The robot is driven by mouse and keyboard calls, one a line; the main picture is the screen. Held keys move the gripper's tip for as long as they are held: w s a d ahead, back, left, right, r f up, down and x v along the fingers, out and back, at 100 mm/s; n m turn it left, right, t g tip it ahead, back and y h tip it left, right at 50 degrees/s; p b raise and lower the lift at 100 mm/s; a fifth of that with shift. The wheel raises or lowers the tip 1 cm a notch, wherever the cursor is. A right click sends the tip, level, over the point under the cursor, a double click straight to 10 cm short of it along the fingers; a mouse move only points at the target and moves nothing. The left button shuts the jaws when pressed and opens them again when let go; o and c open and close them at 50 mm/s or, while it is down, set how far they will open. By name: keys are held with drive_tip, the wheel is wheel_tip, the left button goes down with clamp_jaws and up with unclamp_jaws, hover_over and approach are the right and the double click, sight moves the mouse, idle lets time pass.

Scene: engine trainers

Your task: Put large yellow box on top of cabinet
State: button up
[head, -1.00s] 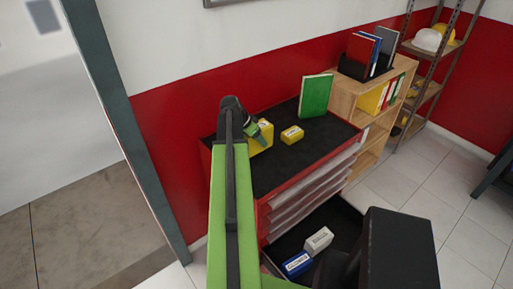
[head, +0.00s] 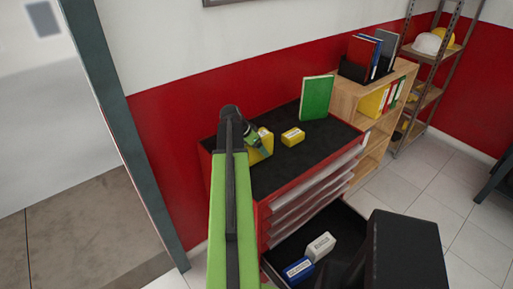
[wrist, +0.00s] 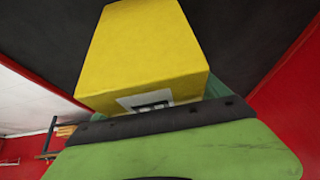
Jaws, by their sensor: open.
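The large yellow box (head: 266,144) stands on the black top of the red cabinet (head: 284,176), near its left end. My gripper (head: 256,143) is open and right at this box, partly covering it in the head view. In the wrist view, the large yellow box (wrist: 146,48) fills the middle, just beyond the gripper's dark edge, with a small white label on its near face. The fingertips are mostly hidden there, so I cannot tell whether they touch the box.
A small yellow box (head: 293,137) and an upright green book (head: 317,98) are on the cabinet top. A lower drawer (head: 340,222) is open, holding a white box (head: 320,247) and a blue box (head: 298,270). A wooden shelf (head: 372,127) stands at the right.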

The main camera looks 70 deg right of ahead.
drive_tip(key=shift+r, duration=0.3)
drive_tip(key=p+v, duration=1.1)
drive_tip(key=v, duration=0.1)
drive_tip(key=shift+f, duration=0.15)
